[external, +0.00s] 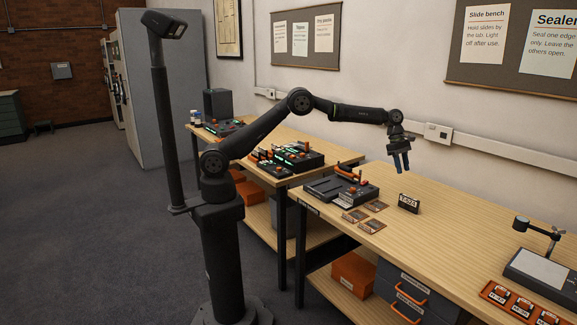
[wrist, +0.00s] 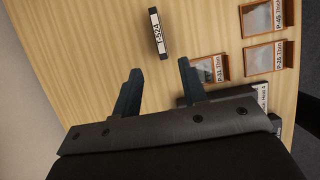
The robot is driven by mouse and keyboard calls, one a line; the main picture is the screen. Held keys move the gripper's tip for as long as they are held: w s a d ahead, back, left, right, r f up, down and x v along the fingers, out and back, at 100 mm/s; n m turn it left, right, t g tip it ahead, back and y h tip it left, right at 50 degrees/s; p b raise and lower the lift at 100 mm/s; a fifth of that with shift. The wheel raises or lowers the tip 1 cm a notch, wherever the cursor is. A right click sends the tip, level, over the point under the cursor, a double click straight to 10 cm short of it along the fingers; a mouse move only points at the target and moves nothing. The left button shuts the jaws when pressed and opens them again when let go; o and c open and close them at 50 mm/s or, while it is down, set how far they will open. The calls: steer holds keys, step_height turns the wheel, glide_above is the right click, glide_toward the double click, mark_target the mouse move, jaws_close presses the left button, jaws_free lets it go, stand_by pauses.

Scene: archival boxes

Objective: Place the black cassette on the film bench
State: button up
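The black cassette (external: 409,204) stands upright on the wooden bench top (external: 455,222), with a white label reading about T-524. It also shows in the wrist view (wrist: 158,34), beyond my fingertips and clear of them. My gripper (external: 401,169) hangs above the bench, above and a little behind the cassette in the external view, with its fingers pointing down. In the wrist view my gripper (wrist: 160,69) has its two fingers apart with only bench top between them. I cannot tell from the visible labels which bench is the film bench.
Several orange-framed slides (external: 375,206) lie left of the cassette, beside a dark sealer-like device (external: 341,190). At right are a light pad with an arm (external: 540,268) and an orange tray (external: 515,302). A second bench (external: 262,135) holds dark machines.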

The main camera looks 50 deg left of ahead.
mark_target(407, 210)
steer(key=x, duration=1.5)
steer(key=shift+f, duration=0.35)
jaws_close()
